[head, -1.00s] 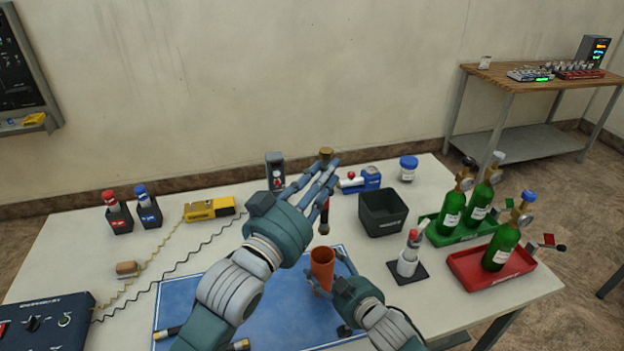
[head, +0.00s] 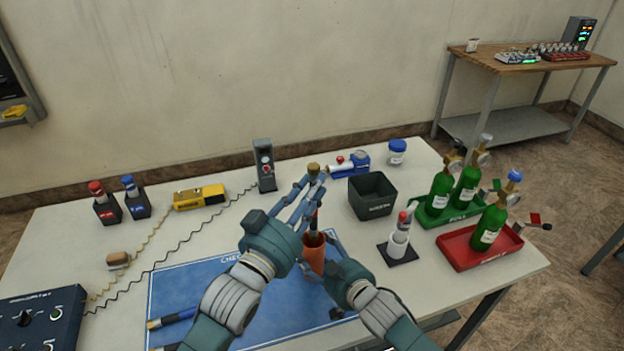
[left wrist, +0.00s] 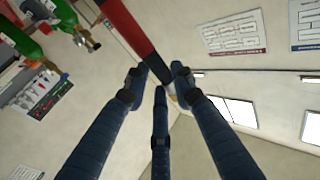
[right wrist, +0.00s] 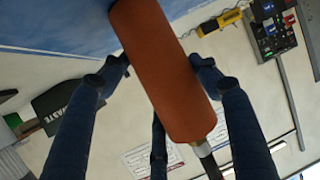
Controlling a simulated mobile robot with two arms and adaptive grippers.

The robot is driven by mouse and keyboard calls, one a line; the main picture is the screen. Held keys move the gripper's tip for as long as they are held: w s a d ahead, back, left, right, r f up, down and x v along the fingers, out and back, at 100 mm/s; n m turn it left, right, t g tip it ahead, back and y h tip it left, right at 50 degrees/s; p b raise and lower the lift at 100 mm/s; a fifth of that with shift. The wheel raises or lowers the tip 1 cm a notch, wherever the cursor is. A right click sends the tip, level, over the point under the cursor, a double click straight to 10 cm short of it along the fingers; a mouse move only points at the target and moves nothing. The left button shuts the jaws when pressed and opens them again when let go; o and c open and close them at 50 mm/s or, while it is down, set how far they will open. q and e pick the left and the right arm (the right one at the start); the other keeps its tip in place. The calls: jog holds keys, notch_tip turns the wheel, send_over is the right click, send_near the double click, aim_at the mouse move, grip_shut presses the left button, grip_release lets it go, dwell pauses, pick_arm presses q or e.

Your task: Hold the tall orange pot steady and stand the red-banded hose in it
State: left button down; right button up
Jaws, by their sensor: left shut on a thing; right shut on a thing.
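The tall orange pot (head: 313,253) stands upright near the right edge of the blue mat. My right gripper (head: 327,258) is shut around its side, and the pot also fills the middle of the right wrist view (right wrist: 165,75). My left gripper (head: 306,193) is shut on the upper part of the red-banded hose (head: 313,218). The hose is nearly upright, brass end up. Its red band shows in the left wrist view (left wrist: 122,22). Its lower metal end (right wrist: 204,148) is at the pot's mouth; I cannot tell how far inside it is.
A dark bin (head: 372,197) and a white holder (head: 398,242) stand right of the pot. Green bottles stand in green and red trays (head: 480,248) farther right. Other hoses lie on the blue mat (head: 190,285) at front left. A grey upright device (head: 264,165) stands behind.

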pick_arm(q)
jog(key=shift+f, duration=4.4)
jog(key=c, duration=1.4)
grip_release()
jog(key=shift+o, duration=0.2)
jog(key=shift+f, duration=0.1)
send_near(314, 216)
jog(key=v, duration=0.3)
jog(key=shift+s, duration=0.15)
